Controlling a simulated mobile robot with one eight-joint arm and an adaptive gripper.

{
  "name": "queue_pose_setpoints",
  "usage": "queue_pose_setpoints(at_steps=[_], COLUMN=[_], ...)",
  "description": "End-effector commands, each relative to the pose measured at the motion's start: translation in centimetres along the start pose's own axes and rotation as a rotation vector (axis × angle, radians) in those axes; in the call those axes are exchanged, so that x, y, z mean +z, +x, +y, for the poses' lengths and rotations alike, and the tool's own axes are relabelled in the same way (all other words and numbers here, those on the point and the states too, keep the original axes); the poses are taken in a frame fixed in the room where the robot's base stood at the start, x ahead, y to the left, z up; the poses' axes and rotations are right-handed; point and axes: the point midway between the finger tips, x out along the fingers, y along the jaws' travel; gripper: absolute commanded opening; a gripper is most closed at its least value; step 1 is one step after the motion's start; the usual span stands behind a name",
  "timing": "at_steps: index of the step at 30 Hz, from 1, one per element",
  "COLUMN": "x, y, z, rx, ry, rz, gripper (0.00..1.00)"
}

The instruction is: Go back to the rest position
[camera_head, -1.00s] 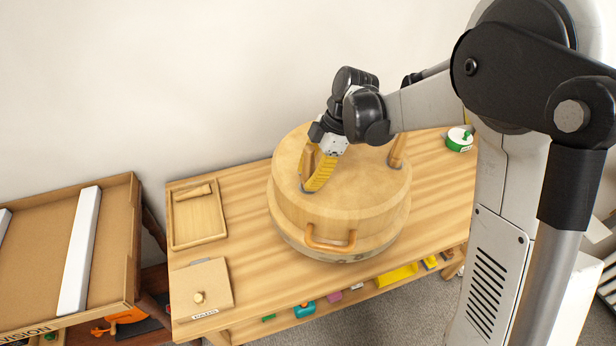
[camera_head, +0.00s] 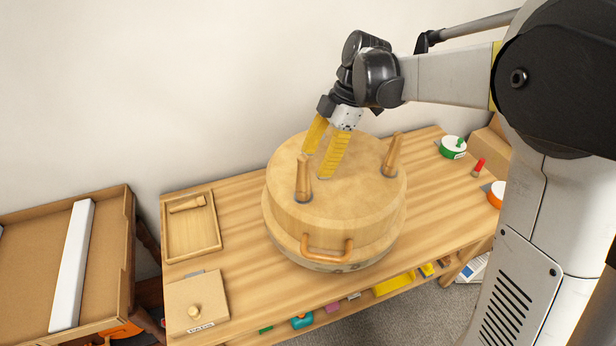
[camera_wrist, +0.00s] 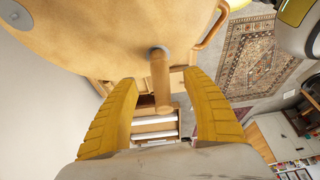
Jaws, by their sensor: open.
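My gripper (camera_head: 320,160) has yellow ribbed fingers and hangs over the top of a large round wooden drum-like piece (camera_head: 345,170) on the wooden bench. The fingers are apart, with nothing held between them. In the wrist view, the open gripper (camera_wrist: 160,110) frames a wooden peg (camera_wrist: 161,80), which stands out from the round piece (camera_wrist: 110,30) beyond the fingertips. In the head view this peg looks like the left one (camera_head: 303,180); another peg (camera_head: 392,155) stands at the right. Whether a fingertip touches the round top cannot be told.
The bench (camera_head: 245,250) carries a shallow wooden tray (camera_head: 190,240), a lidded square box (camera_head: 210,296) and a green-and-white round item (camera_head: 453,147). A cardboard box with a white bar (camera_head: 72,265) stands left. The wall is behind.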

Motion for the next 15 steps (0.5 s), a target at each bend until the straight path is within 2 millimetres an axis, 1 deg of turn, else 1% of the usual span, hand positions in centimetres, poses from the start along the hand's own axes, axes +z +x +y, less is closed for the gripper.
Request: queue_pose_setpoints(at_steps=[1,3,6,9,15], x=[0.0,0.0,0.0,0.0,0.0], y=[-1.0,-1.9,-2.8,-3.2,-3.3], z=[-0.1,0.0,0.0,0.0,0.0], rx=[0.000,0.000,0.000,0.000,0.000], ry=[0.001,0.000,-0.001,-0.001,-0.001], rz=[0.000,0.000,0.000,0.000,0.000], gripper=[0.57,0.57,0.57,0.57,0.57])
